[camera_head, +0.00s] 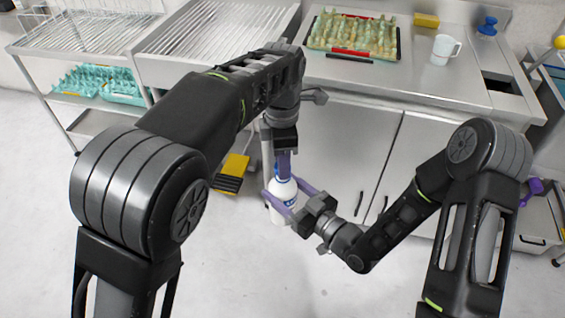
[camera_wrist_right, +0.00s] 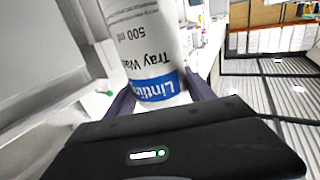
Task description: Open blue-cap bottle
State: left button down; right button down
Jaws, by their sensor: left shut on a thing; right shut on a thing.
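A white bottle (camera_head: 283,194) with a blue label band is held upright in front of the counter, above the floor. My left gripper (camera_head: 284,171) comes down from above and is shut on the bottle's top. My right gripper (camera_head: 279,199) is shut around the bottle's body from the lower right. In the right wrist view the bottle (camera_wrist_right: 147,45) appears upside down between the purple fingers, with "Tray Wash" and "500 ml" on its label. Its top is out of that view.
A yellow-black item (camera_head: 234,168) is low behind my left arm. Wire racks (camera_head: 90,40) stand at left. The front floor is clear.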

pick_arm(q)
jog(key=shift+r, duration=0.35)
jog(key=shift+r, duration=0.1)
jog(key=shift+r, duration=1.9)
pick_arm(e)
jog(key=shift+r, duration=0.15)
